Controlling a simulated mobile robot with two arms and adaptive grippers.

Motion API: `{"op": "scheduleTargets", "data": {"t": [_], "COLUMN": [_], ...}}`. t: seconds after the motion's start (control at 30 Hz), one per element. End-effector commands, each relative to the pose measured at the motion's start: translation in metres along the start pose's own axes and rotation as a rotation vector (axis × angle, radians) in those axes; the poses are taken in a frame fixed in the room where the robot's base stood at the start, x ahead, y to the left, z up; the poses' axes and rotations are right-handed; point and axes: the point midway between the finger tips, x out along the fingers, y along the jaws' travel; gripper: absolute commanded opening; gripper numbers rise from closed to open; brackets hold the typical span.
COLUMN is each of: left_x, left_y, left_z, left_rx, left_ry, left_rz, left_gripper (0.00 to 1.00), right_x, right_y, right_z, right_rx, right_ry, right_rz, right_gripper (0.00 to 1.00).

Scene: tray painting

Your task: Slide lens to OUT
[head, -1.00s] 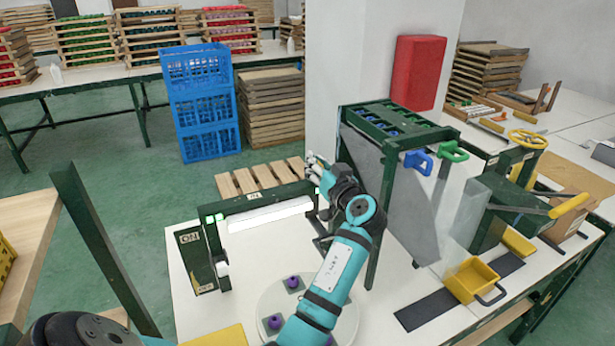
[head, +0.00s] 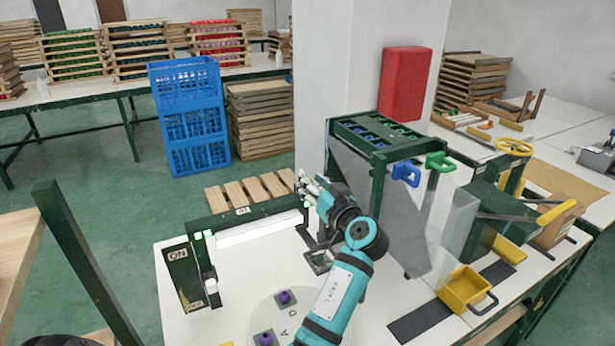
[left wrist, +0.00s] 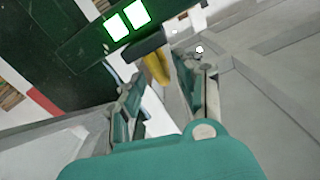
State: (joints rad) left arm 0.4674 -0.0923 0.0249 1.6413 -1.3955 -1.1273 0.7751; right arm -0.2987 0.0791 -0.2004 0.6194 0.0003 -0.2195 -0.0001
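The green lamp frame (head: 196,236) stands on the white table, with a lit white bar and small green lights. An "IN" label (head: 242,210) shows on its top beam; I cannot read any OUT label. A small dark square frame (head: 319,261), possibly the lens, sits below my gripper at the lamp frame's right end. My left gripper (head: 305,188) is at the right end of the top beam. In the left wrist view, its fingers (left wrist: 158,92) are apart with a clear gap, and two green lights (left wrist: 127,20) are just beyond. My right gripper is not in view.
A pale round turntable (head: 262,312) with purple knobs lies in front of the lamp frame. A green rack (head: 388,150) with blue and green handles stands close on the right. A yellow bin (head: 467,290) is farther right. A wooden pallet (head: 250,190) lies behind.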

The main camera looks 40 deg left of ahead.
Motion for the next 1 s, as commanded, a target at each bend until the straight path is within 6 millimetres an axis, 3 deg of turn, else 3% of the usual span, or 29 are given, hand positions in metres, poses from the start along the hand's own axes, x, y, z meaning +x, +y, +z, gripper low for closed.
{"op": "scheduleTargets", "data": {"t": [0.1,0.3,1.0], "left_x": [-0.021,-0.041,-0.043], "left_y": [0.001,0.001,0.001], "left_z": [0.001,0.0,0.0], "left_rx": [-0.001,0.0,0.001], "left_ry": [-0.002,-0.001,0.0], "left_rz": [0.002,0.0,0.0], "left_gripper": [0.34,0.34,0.34], "right_x": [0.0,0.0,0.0], "right_y": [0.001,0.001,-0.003], "right_z": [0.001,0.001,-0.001], "right_rx": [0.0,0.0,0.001], "right_ry": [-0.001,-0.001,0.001], "right_rz": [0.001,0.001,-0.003], "right_gripper": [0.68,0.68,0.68]}}
